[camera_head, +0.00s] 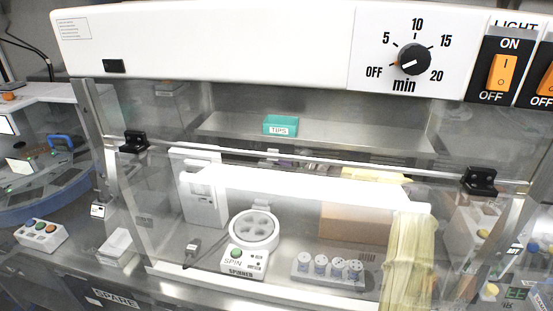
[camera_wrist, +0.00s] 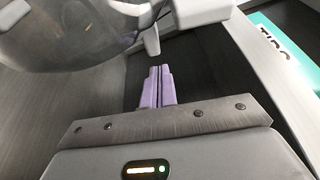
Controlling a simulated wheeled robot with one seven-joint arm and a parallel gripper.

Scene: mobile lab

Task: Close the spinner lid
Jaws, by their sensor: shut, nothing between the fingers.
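The spinner (camera_head: 242,262) is a white device behind the clear front pane in the head view. Its round bowl shows a grey rotor with several holes, and a green button sits at its front. The clear lid is hard to make out there. In the wrist view a large clear curved cover with grey fittings, which looks like the spinner lid (camera_wrist: 70,40), fills the upper left. My gripper (camera_wrist: 160,70) shows two lilac fingers, shut together and empty, to the right of and below that cover. I cannot tell whether they touch it.
A teal tips box (camera_head: 280,125) stands on the shelf; it also shows in the wrist view (camera_wrist: 290,52). A rack of capped vials (camera_head: 327,268) is right of the spinner, with a brown box (camera_head: 355,225) behind. A white device (camera_head: 203,200) stands at left.

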